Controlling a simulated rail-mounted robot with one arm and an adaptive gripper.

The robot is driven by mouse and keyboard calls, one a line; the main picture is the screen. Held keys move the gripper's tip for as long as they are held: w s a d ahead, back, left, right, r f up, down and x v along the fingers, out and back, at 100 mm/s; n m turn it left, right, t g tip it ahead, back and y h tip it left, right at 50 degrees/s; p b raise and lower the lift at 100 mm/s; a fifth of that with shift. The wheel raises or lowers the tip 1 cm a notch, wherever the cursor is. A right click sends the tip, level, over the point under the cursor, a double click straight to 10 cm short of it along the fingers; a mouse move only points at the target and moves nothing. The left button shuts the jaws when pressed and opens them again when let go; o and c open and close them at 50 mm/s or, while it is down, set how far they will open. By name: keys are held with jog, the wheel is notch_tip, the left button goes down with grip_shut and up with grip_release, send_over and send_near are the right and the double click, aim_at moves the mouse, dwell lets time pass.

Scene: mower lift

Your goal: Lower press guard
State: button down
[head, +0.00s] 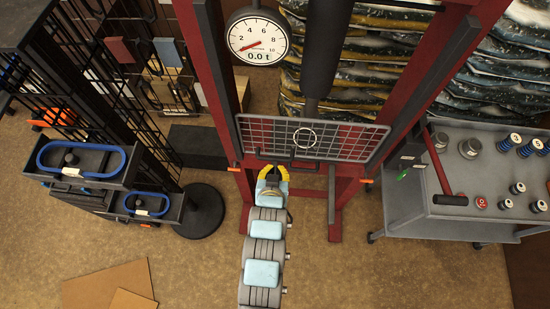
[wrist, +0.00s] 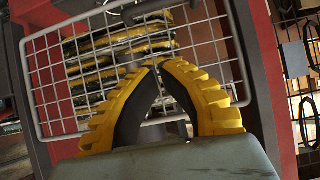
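The press guard (head: 342,161) is a grey wire-mesh panel across the front of the red press frame (head: 215,80). In the head view it sits below the gauge, with a dark handle (head: 292,163) along its lower edge. The guard's mesh and rim (wrist: 241,60) fill much of the wrist view, behind my fingers. My gripper (head: 272,170) has yellow ribbed fingers and is just below the guard's lower edge in the head view. In the wrist view the fingertips (wrist: 157,64) come together, with nothing seen between them. Whether they touch the mesh cannot be told.
A round gauge (head: 258,38) reads 0.0 t. A dark press cylinder (head: 325,50) hangs behind the guard. A grey cart (head: 400,205) with a hammer (head: 440,165) and metal parts stands right. A black rack (head: 90,90) with trays stands left. Cardboard (head: 105,288) lies on the floor.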

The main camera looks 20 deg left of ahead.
jog(key=shift+s+d+f+b+x, duration=0.1)
jog(key=shift+s+f+b+x, duration=0.2)
jog(key=shift+x, duration=1.8)
jog(key=shift+s+d+f+b+x, duration=0.15)
jog(key=shift+f+b+x, duration=0.3)
jog(key=shift+x, duration=1.7)
jog(key=shift+s+f+b+x, duration=0.3)
jog(key=shift+f+b+x, duration=0.05)
jog(key=shift+x, duration=1.75)
jog(key=shift+f, duration=0.1)
notch_tip(320, 180, down, 5)
jog(key=shift+r+b, duration=0.25)
jog(key=shift+b, duration=0.95)
